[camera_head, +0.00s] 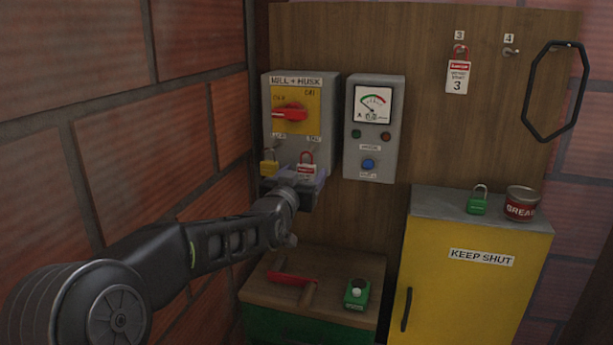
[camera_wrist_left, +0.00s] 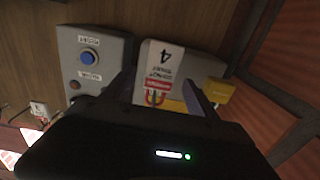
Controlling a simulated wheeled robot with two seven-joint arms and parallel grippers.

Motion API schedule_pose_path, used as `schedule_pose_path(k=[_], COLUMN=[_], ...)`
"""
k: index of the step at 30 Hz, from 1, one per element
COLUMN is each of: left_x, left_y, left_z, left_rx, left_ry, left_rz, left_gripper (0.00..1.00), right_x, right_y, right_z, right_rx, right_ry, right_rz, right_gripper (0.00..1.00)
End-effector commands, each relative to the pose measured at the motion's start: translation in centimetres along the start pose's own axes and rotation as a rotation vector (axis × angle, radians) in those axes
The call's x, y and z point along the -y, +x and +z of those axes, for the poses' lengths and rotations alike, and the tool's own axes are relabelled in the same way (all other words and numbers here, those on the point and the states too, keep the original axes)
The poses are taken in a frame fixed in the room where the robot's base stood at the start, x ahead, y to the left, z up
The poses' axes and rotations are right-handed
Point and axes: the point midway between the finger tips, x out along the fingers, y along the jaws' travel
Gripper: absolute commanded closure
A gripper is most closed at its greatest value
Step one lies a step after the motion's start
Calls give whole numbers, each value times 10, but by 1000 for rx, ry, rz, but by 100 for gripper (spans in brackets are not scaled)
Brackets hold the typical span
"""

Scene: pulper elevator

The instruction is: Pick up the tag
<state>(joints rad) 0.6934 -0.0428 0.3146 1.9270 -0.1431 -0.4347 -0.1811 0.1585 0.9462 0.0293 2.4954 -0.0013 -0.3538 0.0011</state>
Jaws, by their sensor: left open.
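A white tag with a red header and red loop (camera_head: 307,166) hangs at the lower right of the grey MILL + HUSK switch box (camera_head: 330,110). In the left wrist view the tag (camera_wrist_left: 165,58) is upside down and shows a 4. My left gripper (camera_head: 298,183) is at the tag's lower edge and partly hides it. In that wrist view its two fingers stand apart, one on each side of the tag; I cannot tell whether they touch it. A second tag (camera_head: 458,78), marked 3, hangs on hook 3. My right gripper is not in view.
A yellow padlock (camera_head: 269,163) hangs left of the tag. A grey meter box (camera_head: 392,130) is close on the right. Below are a wooden-topped bench (camera_head: 335,265) and a yellow cabinet (camera_head: 460,290). Hook 4 (camera_head: 509,51) is empty. A brick wall is at left.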

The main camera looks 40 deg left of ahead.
Motion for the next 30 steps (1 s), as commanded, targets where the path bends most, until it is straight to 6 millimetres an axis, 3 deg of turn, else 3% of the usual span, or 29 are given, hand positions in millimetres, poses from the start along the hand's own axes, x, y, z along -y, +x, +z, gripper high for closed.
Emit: schedule_pose_path(k=[8, 18, 30], left_x=[0, -1, -1], left_y=[8, 49, 52], left_z=[-2, -2, -1], left_rx=[3, 2, 1], left_ry=[0, -1, 0], left_rz=[0, 1, 1], left_gripper=[33, 33, 33], right_x=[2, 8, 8], right_y=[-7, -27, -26], right_z=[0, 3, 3], right_rx=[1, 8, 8], right_ry=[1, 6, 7], right_rz=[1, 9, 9], right_gripper=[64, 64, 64])
